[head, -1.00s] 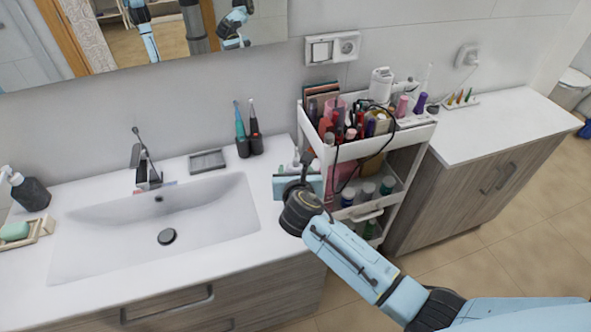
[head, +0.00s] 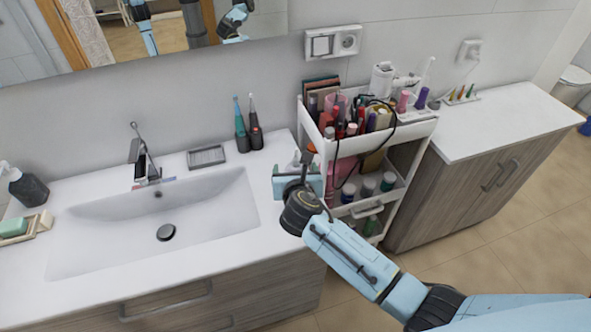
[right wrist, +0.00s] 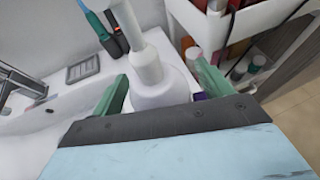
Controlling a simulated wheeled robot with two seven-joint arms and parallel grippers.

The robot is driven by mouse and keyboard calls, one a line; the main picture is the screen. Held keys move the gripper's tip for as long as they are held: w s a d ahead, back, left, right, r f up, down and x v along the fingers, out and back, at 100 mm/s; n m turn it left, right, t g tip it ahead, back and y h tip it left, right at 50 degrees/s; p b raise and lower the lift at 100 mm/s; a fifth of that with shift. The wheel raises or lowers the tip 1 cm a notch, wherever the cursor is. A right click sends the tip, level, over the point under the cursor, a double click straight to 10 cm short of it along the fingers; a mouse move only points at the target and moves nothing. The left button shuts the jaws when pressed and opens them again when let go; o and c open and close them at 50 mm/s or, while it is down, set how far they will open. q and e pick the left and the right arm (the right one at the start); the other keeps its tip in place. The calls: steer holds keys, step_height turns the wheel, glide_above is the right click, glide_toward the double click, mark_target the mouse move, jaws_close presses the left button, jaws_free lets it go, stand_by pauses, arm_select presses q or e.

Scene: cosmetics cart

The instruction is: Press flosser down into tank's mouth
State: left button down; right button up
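A white flosser (right wrist: 147,66) stands between my right gripper's fingers in the right wrist view. It has a narrow neck above a wider white part (right wrist: 160,94), which looks like the tank; where the two join, and whether the flosser is seated, I cannot tell. My right gripper (right wrist: 157,72) has its green fingers wide apart, one on each side of the white parts, with no clear grip on them. In the head view my right gripper (head: 297,181) is over the counter's right end and hides most of the flosser and tank. My left gripper is not in view.
A white cart (head: 345,152) full of cosmetics stands close to the right of the gripper. The sink (head: 110,225) is on the left. Two dark and teal brushes (head: 248,125) and a grey soap dish (head: 206,157) stand behind. The counter front (head: 250,255) is clear.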

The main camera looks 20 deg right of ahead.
steer(key=shift+s, duration=0.1)
steer(key=v, duration=1.3)
steer(key=shift+s+r, duration=0.1)
stand_by(0.6)
